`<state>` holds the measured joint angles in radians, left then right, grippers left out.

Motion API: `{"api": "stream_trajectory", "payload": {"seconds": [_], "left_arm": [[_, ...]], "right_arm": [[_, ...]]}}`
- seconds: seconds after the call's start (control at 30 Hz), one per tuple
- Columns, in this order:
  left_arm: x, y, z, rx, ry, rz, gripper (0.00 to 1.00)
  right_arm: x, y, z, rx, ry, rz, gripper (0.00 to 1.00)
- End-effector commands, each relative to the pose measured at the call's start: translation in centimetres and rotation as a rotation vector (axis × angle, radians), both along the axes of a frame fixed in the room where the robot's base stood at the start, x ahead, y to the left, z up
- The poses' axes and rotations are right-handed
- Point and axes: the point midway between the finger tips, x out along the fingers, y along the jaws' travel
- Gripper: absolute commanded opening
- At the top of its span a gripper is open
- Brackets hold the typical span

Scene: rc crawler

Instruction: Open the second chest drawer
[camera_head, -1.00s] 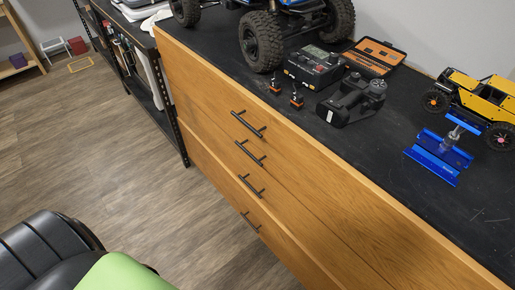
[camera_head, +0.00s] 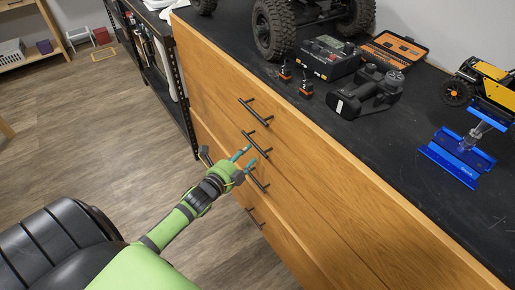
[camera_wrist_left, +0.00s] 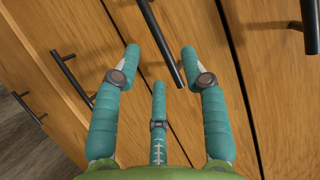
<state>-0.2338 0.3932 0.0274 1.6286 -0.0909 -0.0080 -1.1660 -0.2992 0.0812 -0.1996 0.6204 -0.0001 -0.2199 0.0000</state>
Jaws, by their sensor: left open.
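The wooden chest (camera_head: 300,195) has a column of black bar handles. The second handle from the top (camera_head: 257,144) sits on the second drawer's front, which looks closed. My left gripper (camera_head: 249,157) is green with teal fingers and is at the chest front, close to the second and third handles. In the left wrist view the gripper (camera_wrist_left: 160,65) is open and empty. The second handle (camera_wrist_left: 160,38) runs between its two upper fingertips, with a third finger below. I cannot tell whether they touch it. My right gripper is not in view.
The top handle (camera_head: 255,110), third handle (camera_head: 259,180) and lowest handle (camera_head: 255,218) stick out nearby. A controller (camera_head: 368,95), a blue stand (camera_head: 457,158) and vehicles stand on the black top. A shelf (camera_head: 160,75) adjoins the chest. The floor in front is clear.

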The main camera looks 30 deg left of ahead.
Motion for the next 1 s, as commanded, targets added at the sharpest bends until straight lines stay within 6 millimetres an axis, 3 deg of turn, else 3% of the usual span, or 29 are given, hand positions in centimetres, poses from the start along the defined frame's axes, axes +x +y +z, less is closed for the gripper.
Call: {"api": "stream_trajectory", "payload": {"seconds": [0.4, 0.83, 0.93, 1.0], "left_arm": [[5.5, 0.0, -1.1, -0.006, 0.003, 0.001, 0.43], [6.4, 0.0, -1.3, -0.005, 0.004, 0.001, 0.43], [6.4, 0.0, -1.3, -0.005, 0.004, 0.001, 0.03], [6.4, 0.0, -1.3, -0.005, 0.004, 0.001, 0.0]], "right_arm": [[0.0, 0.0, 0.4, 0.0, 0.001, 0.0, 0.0], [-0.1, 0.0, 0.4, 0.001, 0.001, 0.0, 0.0], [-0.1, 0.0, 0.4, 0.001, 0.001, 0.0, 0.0], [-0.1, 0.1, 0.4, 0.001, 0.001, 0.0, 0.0]]}}
